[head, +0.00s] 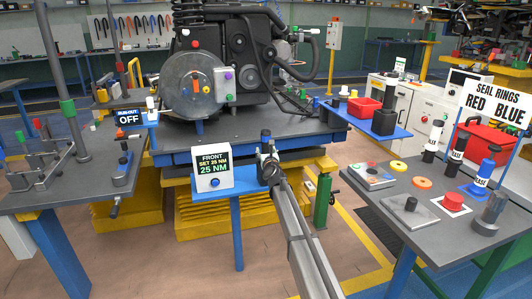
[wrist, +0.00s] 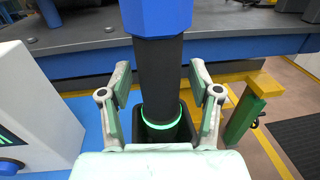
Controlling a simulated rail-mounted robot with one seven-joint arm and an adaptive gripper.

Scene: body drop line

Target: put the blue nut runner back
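The blue nut runner (wrist: 160,70) stands upright in the wrist view, with a blue upper part and a dark cylindrical body. Its lower end sits in a black square holder (wrist: 148,132) with a glowing green ring around the body. My gripper (wrist: 159,88) has one finger on each side of the body, with visible gaps, so it looks open around it. In the head view my gripper (head: 268,168) is at the right end of a small blue stand (head: 237,205); the nut runner is mostly hidden there by my arm.
The engine platform (head: 250,140) is close behind. A right-hand bench (head: 400,215) carries seal rings and bottles; a left bench (head: 75,195) holds fixtures.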

